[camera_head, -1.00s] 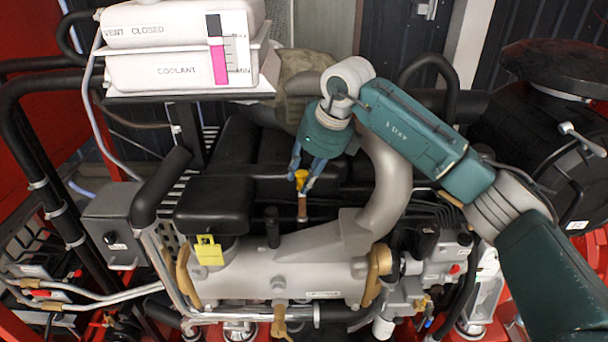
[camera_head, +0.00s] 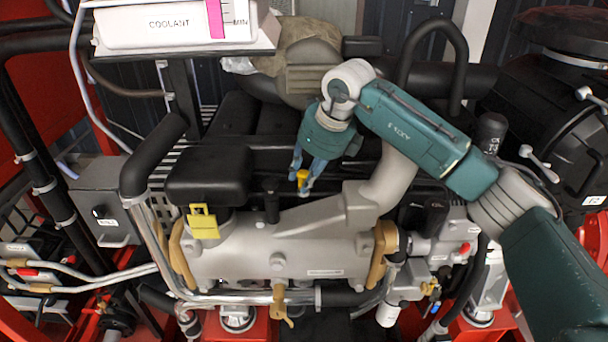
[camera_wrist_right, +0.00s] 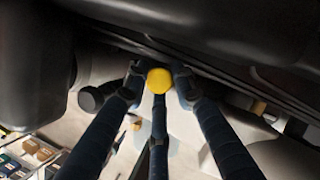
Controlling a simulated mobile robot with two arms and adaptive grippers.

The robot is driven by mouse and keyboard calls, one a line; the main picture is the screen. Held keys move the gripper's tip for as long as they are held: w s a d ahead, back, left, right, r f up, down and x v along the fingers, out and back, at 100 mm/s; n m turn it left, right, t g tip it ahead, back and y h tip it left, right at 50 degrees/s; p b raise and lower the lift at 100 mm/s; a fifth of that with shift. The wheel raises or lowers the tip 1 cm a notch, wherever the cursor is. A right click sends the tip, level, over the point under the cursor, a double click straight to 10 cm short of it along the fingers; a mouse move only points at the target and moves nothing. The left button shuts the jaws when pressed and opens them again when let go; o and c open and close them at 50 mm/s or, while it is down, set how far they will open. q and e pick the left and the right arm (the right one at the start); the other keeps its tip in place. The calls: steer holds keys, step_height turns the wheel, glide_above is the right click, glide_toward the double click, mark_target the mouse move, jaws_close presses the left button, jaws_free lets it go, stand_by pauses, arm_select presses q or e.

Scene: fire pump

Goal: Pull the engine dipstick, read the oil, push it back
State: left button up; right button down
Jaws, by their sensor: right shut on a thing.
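The engine dipstick's yellow handle (camera_head: 303,178) is just behind the silver-grey manifold (camera_head: 270,250), near the middle of the head view. My right gripper (camera_head: 303,172) reaches down from above, with its blue fingers shut on the handle. In the right wrist view the yellow cap (camera_wrist_right: 160,80) sits between the fingertips (camera_wrist_right: 158,86). The dipstick tube and lower shaft are hidden behind the manifold in the head view, so I cannot tell how deep the dipstick sits. No oil mark is visible. My left gripper is not in view.
A yellow tag (camera_head: 203,221) hangs at the manifold's left end. The black filler block (camera_head: 207,177) stands left of my gripper. A grey curved pipe (camera_head: 390,185) is close on its right. The white coolant tank (camera_head: 170,25) is at the upper left.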

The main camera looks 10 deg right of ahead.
steer(key=shift+s+d+f, duration=0.1)
steer(key=shift+d+f, duration=0.05)
steer(key=shift+f, duration=0.1)
steer(key=c, duration=1.6)
jaws_free()
steer(key=shift+o, duration=0.4)
steer(key=shift+d+r, duration=0.1)
steer(key=shift+r, duration=0.3)
steer(key=v, duration=1.1)
